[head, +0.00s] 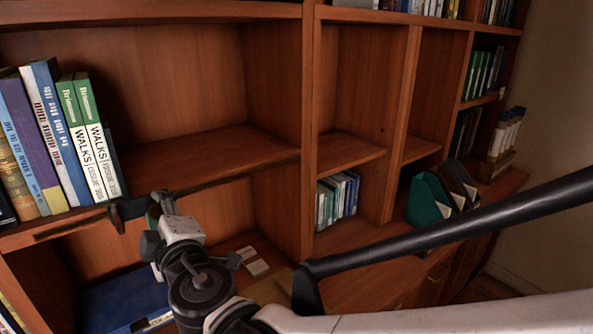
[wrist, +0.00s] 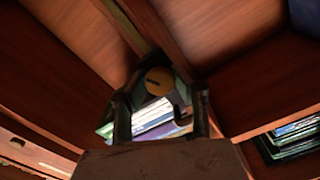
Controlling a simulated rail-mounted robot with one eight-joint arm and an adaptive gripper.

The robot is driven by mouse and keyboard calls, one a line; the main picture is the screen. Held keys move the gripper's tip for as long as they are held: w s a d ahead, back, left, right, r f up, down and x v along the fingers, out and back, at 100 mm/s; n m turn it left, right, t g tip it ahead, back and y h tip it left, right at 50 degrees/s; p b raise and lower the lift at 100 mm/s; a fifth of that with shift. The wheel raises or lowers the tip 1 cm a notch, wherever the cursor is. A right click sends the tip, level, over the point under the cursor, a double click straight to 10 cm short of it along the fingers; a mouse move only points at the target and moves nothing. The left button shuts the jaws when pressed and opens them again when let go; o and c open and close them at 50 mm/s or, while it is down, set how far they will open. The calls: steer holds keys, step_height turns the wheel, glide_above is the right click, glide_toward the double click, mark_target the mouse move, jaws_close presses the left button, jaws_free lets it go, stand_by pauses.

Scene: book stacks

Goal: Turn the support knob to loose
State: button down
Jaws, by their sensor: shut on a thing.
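The support knob (wrist: 158,79) is a round, brass-coloured disc with a short dark mark, seen between my fingertips in the wrist view. My gripper (wrist: 159,88) is shut on it, with one finger on each side. In the head view my gripper (head: 155,208) is at the front edge of the shelf, just right of a dark support bracket (head: 116,215). The knob is hidden there behind my gripper. I cannot tell from the mark which setting the knob is at.
A row of upright books (head: 75,140) stands on the shelf left of the bracket. The shelf to the right (head: 215,155) is bare. A blue box (head: 125,300) lies below. Green file holders (head: 428,198) stand farther right.

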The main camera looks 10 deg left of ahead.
steer(key=n+b, duration=0.1)
steer(key=n, duration=0.4)
steer(key=shift+n, duration=0.3)
steer(key=n, duration=0.4)
steer(key=shift+n, duration=0.3)
steer(key=c, duration=1.4)
jaws_free()
steer(key=shift+o, duration=0.2)
steer(key=shift+s, duration=0.1)
steer(key=v, duration=1.2)
steer(key=shift+d, duration=0.15)
